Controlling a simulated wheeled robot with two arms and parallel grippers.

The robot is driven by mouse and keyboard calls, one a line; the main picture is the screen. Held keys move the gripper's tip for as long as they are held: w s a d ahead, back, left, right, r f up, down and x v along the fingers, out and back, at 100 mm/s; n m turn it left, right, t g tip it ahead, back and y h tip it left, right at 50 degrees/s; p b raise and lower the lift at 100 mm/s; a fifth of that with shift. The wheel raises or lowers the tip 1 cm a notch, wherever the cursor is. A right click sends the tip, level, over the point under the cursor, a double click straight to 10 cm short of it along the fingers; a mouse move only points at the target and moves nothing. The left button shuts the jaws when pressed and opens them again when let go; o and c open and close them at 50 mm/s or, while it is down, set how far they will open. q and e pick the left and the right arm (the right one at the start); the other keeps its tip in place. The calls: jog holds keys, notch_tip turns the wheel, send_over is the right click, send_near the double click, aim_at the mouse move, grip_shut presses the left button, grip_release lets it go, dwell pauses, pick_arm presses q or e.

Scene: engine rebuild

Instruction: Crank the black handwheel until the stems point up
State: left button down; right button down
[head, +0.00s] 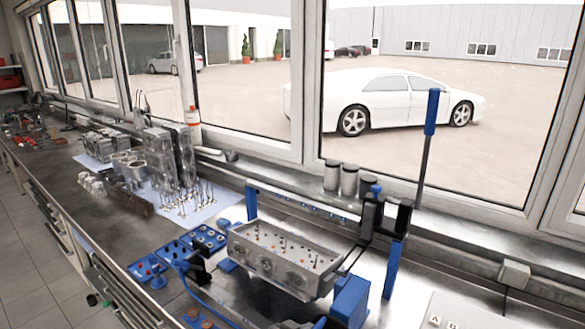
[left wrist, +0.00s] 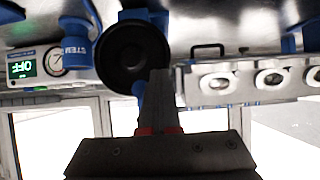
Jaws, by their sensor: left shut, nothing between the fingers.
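The black handwheel (left wrist: 133,55) fills the upper middle of the left wrist view, which looks upside down. My left gripper (left wrist: 158,76) is shut and empty, its fingertips overlapping the wheel's lower right edge in that view; I cannot tell whether they touch it. The grey cylinder head (head: 280,262) sits in a blue fixture (head: 350,301) in the head view, round ports on its near side and several small pins on its upper face. It also shows in the left wrist view (left wrist: 235,84). I cannot tell which way the stems point. My right gripper is not in view.
A box with a green display and a gauge (left wrist: 38,66) stands beside the wheel. A blue part marked STEM (left wrist: 76,48) is close to it. Blue trays (head: 205,239), valves on a pale sheet (head: 225,207) and a tall blue-handled lever (head: 431,112) surround the fixture.

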pick_arm(q)
jog(key=shift+s+d+r, duration=0.2)
jog(key=shift+d+r, duration=0.1)
jog(key=shift+d, duration=0.1)
jog(key=shift+s+d+r, duration=0.25)
jog(key=shift+r, duration=0.05)
dwell(0.5)
jog(key=shift+s+d+r, duration=0.2)
jog(key=shift+s+d, duration=0.05)
jog(key=shift+d, duration=0.1)
